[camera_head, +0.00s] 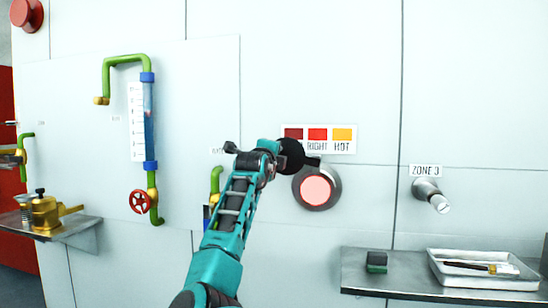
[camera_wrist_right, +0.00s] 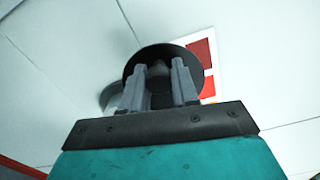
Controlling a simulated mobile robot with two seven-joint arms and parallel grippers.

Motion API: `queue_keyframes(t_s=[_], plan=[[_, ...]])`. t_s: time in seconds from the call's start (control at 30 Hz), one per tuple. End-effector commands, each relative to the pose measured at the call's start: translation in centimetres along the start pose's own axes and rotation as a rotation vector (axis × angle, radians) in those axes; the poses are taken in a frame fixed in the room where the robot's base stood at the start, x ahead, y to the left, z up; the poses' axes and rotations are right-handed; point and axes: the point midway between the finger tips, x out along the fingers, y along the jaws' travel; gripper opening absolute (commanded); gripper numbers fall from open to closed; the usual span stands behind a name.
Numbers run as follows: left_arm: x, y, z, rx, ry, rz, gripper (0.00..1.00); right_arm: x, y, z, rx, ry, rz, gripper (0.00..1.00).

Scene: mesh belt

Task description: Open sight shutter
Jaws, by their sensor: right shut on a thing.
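The round sight (camera_head: 316,191) on the white wall shows a glowing pink-red glass in a grey metal ring. The black disc of its shutter (camera_head: 292,155) stands up and to the left of the glass, and most of the glass is uncovered. My right gripper (camera_head: 279,153) reaches up from below and is at the disc. In the right wrist view the gripper (camera_wrist_right: 168,80) is shut on a dark knob in front of the black shutter disc (camera_wrist_right: 135,68). The fingers partly hide the knob. My left gripper is not in view.
A colour label (camera_head: 318,139) sits above the sight. A ZONE 3 peg (camera_head: 430,194) projects at right, above a shelf with a metal tray (camera_head: 485,284) and a dark block (camera_head: 376,262). Green pipework (camera_head: 126,59) with a red handwheel (camera_head: 140,201) is at left.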

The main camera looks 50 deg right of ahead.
Motion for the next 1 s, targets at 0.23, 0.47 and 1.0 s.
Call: queue_keyframes(t_s=[0.23, 0.47, 1.0], plan=[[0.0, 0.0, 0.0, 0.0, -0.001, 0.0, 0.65, 0.0, -0.1, -0.2, 0.001, 0.003, -0.001, 0.37], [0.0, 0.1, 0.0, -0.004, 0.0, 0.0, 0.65, 0.0, 0.0, -0.1, -0.001, 0.002, 0.0, 0.54], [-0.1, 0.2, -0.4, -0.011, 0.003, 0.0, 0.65, -4.0, 0.1, 0.1, 0.001, -0.001, 0.001, 0.54]])
